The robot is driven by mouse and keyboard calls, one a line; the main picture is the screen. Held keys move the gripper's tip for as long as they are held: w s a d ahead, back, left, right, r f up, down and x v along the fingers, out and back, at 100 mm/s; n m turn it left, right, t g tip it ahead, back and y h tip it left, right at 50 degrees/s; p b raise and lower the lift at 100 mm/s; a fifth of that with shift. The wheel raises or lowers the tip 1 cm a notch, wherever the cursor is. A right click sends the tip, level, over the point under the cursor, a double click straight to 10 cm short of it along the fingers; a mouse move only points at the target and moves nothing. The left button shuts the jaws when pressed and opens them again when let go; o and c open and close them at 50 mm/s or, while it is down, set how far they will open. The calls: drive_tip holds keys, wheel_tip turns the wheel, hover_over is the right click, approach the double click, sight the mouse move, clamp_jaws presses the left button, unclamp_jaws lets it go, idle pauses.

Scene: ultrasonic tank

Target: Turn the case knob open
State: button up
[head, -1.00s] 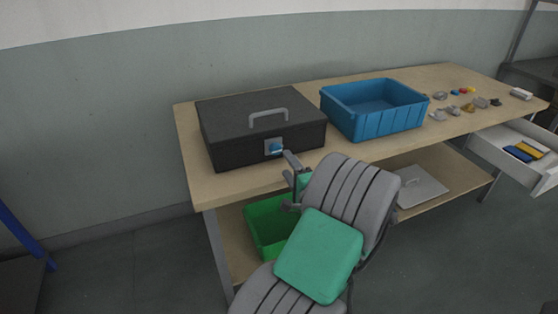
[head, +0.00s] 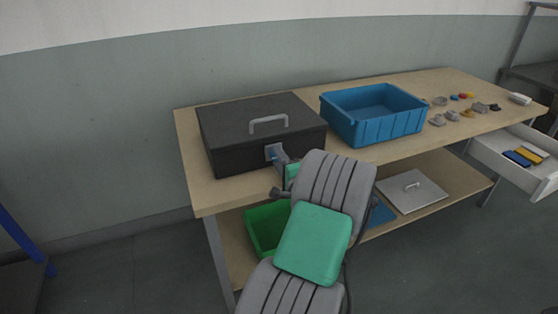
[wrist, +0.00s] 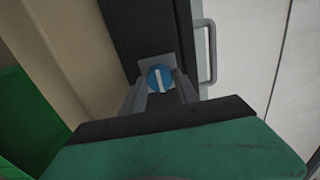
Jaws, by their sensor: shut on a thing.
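The black case (head: 225,150) stands closed on the left part of the wooden workbench, with a grey handle (head: 268,122) on its lid. Its knob sits on a light plate (head: 270,150) on the front face and is mostly hidden by my gripper in the head view. In the wrist view the knob (wrist: 160,77) is a blue disc with a white bar that stands nearly upright, tilted slightly. My gripper (wrist: 160,88) is shut on the knob, one finger on each side. In the head view my gripper (head: 280,157) meets the case front.
A blue bin (head: 385,125) stands right of the case. Several small parts (head: 452,114) lie farther right. A green bin (head: 262,225) and a grey lid-like plate (head: 412,190) are on the lower shelf. An open drawer (head: 510,165) juts out at the right.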

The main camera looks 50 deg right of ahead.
clamp_jaws()
drive_tip(key=shift+f+n+b, duration=0.15)
drive_tip(key=shift+n+b, duration=0.25)
drive_tip(key=shift+b, duration=0.15)
drive_tip(key=shift+n+b, duration=0.6)
drive_tip(key=shift+b, duration=0.2)
drive_tip(key=n+b, duration=0.5)
drive_tip(key=b, duration=0.1)
drive_tip(key=shift+f+b, duration=0.2)
drive_tip(key=shift+b, duration=0.15)
drive_tip(key=n+b, duration=0.6)
drive_tip(key=b, duration=0.3)
drive_tip(key=shift+n+b, duration=0.3)
drive_tip(key=n+b, duration=0.2)
drive_tip(key=b, duration=0.1)
drive_tip(key=n+b, duration=0.2)
drive_tip(key=b, duration=0.1)
drive_tip(key=shift+r, duration=0.25)
drive_tip(key=shift+r+n, duration=0.1)
drive_tip(key=shift+n, duration=0.2)
